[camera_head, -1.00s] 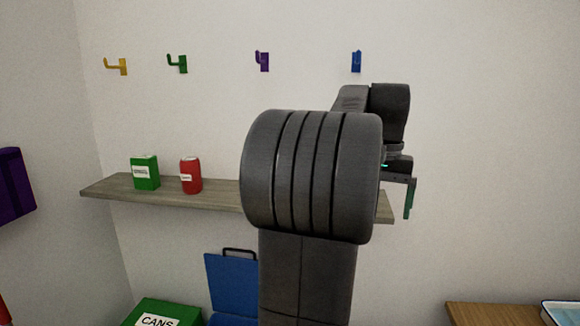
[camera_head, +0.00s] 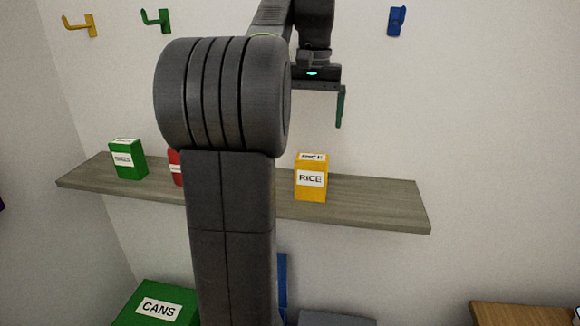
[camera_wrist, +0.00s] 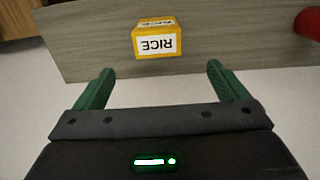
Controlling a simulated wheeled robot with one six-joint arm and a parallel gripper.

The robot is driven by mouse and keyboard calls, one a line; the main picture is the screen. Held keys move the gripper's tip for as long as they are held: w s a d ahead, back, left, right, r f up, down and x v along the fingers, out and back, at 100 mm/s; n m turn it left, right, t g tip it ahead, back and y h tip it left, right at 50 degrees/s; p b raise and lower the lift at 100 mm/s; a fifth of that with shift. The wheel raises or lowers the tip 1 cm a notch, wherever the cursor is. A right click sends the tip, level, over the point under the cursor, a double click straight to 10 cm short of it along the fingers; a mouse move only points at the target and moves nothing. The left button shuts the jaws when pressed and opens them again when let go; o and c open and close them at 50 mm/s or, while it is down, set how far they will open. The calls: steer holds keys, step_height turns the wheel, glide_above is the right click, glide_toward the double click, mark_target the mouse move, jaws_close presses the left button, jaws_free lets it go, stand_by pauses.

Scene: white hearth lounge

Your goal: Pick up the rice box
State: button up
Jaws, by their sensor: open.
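The rice box (camera_head: 311,189) is yellow with a white RICE label and stands upright on a grey wooden shelf (camera_head: 375,200), right of my arm in the head view. In the wrist view the rice box (camera_wrist: 157,40) appears upside down on the shelf, ahead of my fingers and roughly centred between them. My gripper (camera_wrist: 155,88) is open and empty, with its two green fingers spread apart and not touching the box. In the head view my gripper (camera_head: 340,108) is above the shelf; one green finger shows there.
A green box (camera_head: 128,160) and a partly hidden red can (camera_head: 176,168) stand further left on the shelf. The shelf's right end is clear. Wall hooks (camera_head: 396,20) are above. A green CANS box (camera_head: 155,303) and a wooden surface (camera_head: 520,314) are below.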

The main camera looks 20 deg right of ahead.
mark_target(312, 169)
step_height(312, 169, down, 8)
steer(key=shift+f+b, duration=0.2)
steer(key=shift+b, duration=0.1)
steer(key=shift+s+d+f+p, duration=0.1)
steer(key=shift+s+f+p, duration=0.05)
steer(key=shift+f, duration=1.2)
steer(key=shift+s+d+f+p, duration=0.1)
steer(key=shift+f+p, duration=0.05)
steer(key=shift+f, duration=1.2)
steer(key=shift+c, duration=0.2)
steer(key=c, duration=1)
